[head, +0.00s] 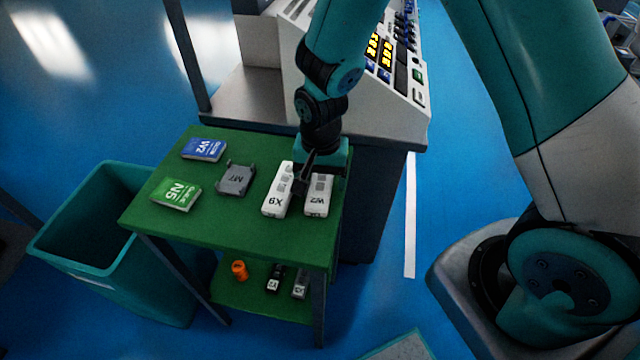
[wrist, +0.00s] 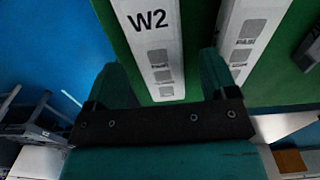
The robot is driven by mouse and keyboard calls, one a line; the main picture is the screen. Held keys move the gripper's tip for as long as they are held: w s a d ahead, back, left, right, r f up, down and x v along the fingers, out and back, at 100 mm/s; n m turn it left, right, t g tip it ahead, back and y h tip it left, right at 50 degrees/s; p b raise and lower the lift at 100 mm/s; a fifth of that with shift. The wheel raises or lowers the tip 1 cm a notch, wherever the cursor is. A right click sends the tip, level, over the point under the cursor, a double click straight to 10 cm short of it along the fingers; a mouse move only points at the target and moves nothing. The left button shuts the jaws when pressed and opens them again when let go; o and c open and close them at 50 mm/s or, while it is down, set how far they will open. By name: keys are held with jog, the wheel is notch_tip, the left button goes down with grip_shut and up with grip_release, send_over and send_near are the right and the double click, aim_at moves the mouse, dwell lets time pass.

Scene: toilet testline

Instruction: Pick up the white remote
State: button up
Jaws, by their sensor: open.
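Two white remotes lie side by side on the green table top (head: 230,220). The right one is the W2 remote (head: 317,206) and the left one is the X9 remote (head: 275,201). My gripper (head: 306,180) is over their far part and hides some of both. In the wrist view my gripper (wrist: 163,72) is open and empty, with the W2 remote (wrist: 150,45) running between its two fingers. The X9 remote (wrist: 255,25) lies beyond the right finger there. I cannot tell how high the fingers are above the table.
A blue W2 box (head: 204,150), a green N5 box (head: 176,194) and a grey part (head: 236,180) lie left on the table. A lower shelf (head: 250,300) holds an orange piece and small items. A teal bin (head: 120,250) stands left; a control console (head: 400,100) stands behind.

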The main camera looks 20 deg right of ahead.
jog(key=shift+f, duration=0.7)
jog(key=c, duration=1)
jog(key=shift+r, duration=0.1)
jog(key=shift+c, duration=0.2)
